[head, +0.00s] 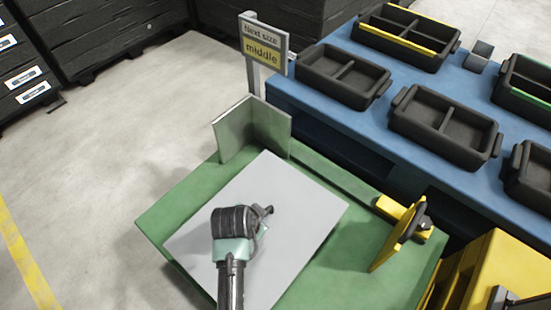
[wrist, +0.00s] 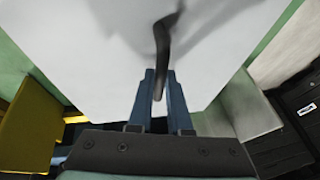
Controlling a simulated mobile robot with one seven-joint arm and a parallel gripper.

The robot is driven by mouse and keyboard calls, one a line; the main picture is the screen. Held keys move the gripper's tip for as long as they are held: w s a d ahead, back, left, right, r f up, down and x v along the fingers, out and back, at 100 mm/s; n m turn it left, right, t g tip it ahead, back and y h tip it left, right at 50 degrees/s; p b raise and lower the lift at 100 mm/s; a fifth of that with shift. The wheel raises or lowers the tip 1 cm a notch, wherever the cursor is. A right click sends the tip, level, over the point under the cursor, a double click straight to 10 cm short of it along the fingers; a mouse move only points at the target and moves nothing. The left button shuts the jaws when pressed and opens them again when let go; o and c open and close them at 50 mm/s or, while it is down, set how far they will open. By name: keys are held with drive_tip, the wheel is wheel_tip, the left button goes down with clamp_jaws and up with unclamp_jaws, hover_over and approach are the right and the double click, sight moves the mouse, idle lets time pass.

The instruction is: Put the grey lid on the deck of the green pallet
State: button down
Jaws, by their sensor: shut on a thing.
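The grey lid (head: 310,205) is a large flat pale plate over the green pallet (head: 165,215). In the head view it covers the middle of the deck, with one corner towards the grey corner stop (head: 235,135). My gripper (head: 264,213) is above the lid, shut on its dark curved handle (wrist: 165,40). In the wrist view the lid (wrist: 80,50) fills most of the picture, and the blue fingers (wrist: 161,78) close around the handle. I cannot tell whether the lid touches the deck or hangs just above it. My arm hides part of it.
A yellow clamp (head: 400,240) with a dark knob stands on the deck's right side. A sign reading "Next size middle" (head: 263,45) rises behind the corner stop. A blue table (head: 375,125) with several black trays (head: 440,120) is beyond. Open floor (head: 130,120) lies left.

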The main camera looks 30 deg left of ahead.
wheel_tip(320, 180, down, 5)
drive_tip(key=shift+s+b, duration=0.15)
drive_tip(key=shift+b, duration=0.7)
wheel_tip(320, 180, down, 5)
drive_tip(key=shift+r+b, duration=0.1)
drive_tip(key=shift+b, duration=0.8)
drive_tip(key=c, duration=0.8)
unclamp_jaws()
drive_tip(key=shift+d, duration=0.1)
drive_tip(key=shift+c, duration=0.2)
drive_tip(key=p+v, duration=0.5)
drive_tip(key=v, duration=0.7)
